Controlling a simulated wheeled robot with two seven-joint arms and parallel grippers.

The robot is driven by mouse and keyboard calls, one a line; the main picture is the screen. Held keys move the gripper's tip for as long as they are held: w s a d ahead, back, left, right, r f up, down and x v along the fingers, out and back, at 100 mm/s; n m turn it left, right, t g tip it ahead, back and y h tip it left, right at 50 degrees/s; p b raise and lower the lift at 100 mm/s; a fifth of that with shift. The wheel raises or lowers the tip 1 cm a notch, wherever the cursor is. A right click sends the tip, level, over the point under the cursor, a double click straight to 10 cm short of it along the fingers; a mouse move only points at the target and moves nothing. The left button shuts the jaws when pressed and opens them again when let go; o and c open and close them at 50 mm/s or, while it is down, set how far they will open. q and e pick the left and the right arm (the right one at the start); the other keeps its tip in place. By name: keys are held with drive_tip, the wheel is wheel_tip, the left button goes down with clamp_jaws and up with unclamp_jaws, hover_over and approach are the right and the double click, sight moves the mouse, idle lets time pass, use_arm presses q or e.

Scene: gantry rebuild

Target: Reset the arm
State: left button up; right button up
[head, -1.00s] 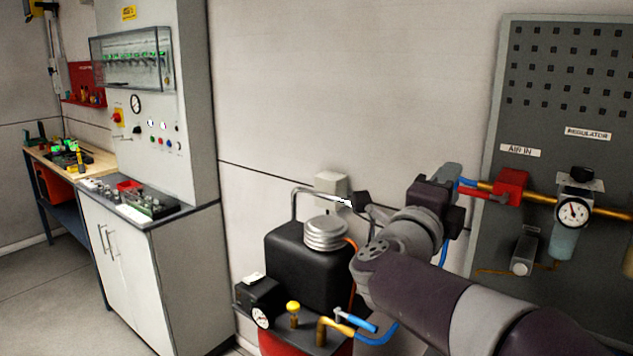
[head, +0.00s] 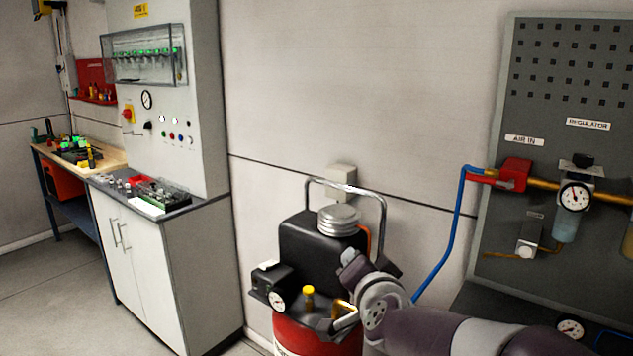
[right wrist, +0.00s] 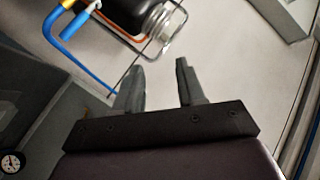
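My right arm (head: 430,327) comes in from the lower right in the head view, in front of the compressor. Its right gripper (head: 368,264) is small and partly hidden by its own wrist there. In the right wrist view the gripper's two grey fingers (right wrist: 160,66) stand apart with nothing between them. The compressor (head: 312,245) has a black motor and a red tank, and part of it is hidden behind my arm. It also shows at the top of the right wrist view (right wrist: 125,14). My left gripper is not in view.
A blue hose (head: 452,235) runs from the red valve (head: 514,174) on the grey panel (head: 560,110) down behind my arm. A regulator (head: 574,195) is on the panel. A white cabinet (head: 190,270) and a workbench (head: 112,155) stand left. Floor at lower left is clear.

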drive_tip(key=s+f+n+g+y+b, duration=0.15)
drive_tip(key=s+f+n+g, duration=0.3)
drive_tip(key=f, duration=0.95)
drive_tip(key=s+d+f+n+g+h+b, duration=0.2)
drive_tip(key=s+d+f+g+b, duration=0.3)
drive_tip(key=s+f, duration=0.55)
drive_tip(key=s+d+f+n+g+h+b, duration=0.1)
drive_tip(key=s+d+f+n+g+b, duration=0.15)
drive_tip(key=s+d+f+g, duration=0.55)
wheel_tip(320, 180, up, 13)
drive_tip(key=a+m+t+p, duration=0.1)
drive_tip(key=a+t+p, duration=0.1)
drive_tip(key=p, duration=1.3)
drive_tip(key=shift+s+t, duration=0.35)
drive_tip(key=shift+t, duration=0.5)
drive_tip(key=shift+f, duration=0.1)
drive_tip(key=shift+d, duration=0.15)
